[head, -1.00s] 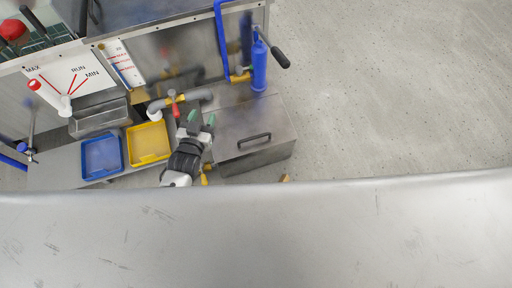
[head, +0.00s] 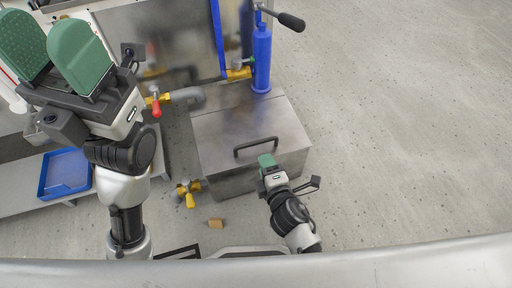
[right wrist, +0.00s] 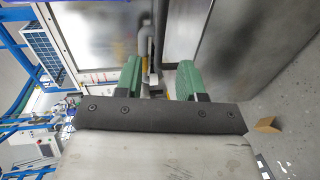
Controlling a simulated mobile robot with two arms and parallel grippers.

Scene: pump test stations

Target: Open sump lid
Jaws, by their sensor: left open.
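The sump (head: 230,183) is a grey metal box on the floor, in the middle of the head view. Its flat lid (head: 225,125) lies shut on top, with a black bar handle (head: 256,147) near the front edge. My right gripper (head: 267,161) is just in front of the handle, close to the lid's front edge; I cannot tell if it touches. In the right wrist view its green fingers (right wrist: 160,82) stand apart, with no clear grip on anything. My left gripper (head: 51,50) is open and empty, raised at the upper left, far from the lid.
A blue hand pump (head: 262,60) with a black lever (head: 290,21) stands at the lid's back. A grey pipe with a red-handled valve (head: 156,106) is left of the sump. A blue tray (head: 65,173) and a small brown block (head: 216,223) are nearby. The floor at right is clear.

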